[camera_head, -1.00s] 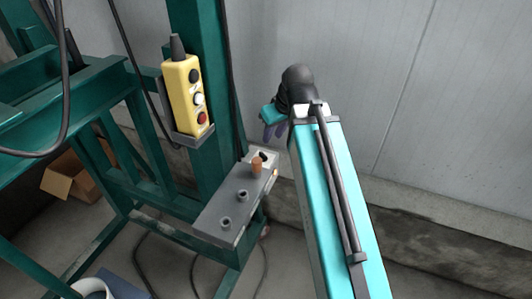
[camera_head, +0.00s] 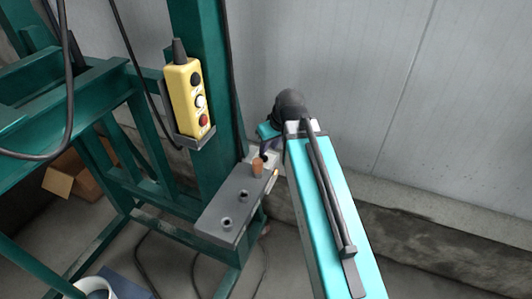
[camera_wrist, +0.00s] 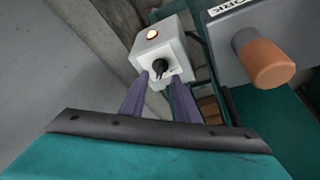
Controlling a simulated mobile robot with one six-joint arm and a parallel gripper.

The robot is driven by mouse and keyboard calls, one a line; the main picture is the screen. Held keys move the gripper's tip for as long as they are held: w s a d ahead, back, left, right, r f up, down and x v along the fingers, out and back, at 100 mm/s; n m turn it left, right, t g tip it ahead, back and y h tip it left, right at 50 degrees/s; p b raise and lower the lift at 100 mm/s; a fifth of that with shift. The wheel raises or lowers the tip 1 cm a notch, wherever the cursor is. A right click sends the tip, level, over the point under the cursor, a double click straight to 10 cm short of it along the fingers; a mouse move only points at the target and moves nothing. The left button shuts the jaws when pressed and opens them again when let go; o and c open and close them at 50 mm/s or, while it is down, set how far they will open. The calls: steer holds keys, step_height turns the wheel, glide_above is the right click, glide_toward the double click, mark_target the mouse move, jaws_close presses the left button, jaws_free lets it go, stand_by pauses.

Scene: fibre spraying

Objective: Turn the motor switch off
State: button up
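The motor switch is a pale box (camera_wrist: 152,52) with a black rotary knob (camera_wrist: 160,68) on its front, at the top middle of the wrist view. A small orange-red lamp (camera_wrist: 152,34) glows on its top. My gripper (camera_wrist: 159,84) has two purple fingers, spread apart, with their tips close to the box on either side of and just below the knob. I cannot tell whether they touch it. In the head view my gripper (camera_head: 264,147) is small and mostly hidden, beside the box, which is largely covered.
A grey panel (camera_head: 233,208) with an orange-brown cylinder (camera_head: 257,167) and two round studs sits beside the switch. A yellow button pendant (camera_head: 185,97) hangs on the green frame (camera_head: 204,50). A pale wall (camera_head: 440,90) stands behind my arm.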

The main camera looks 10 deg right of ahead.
mark_target(266, 157)
steer(key=shift+p+x, duration=0.55)
steer(key=shift+x, duration=2.4)
steer(key=shift+a, duration=0.15)
jaws_close()
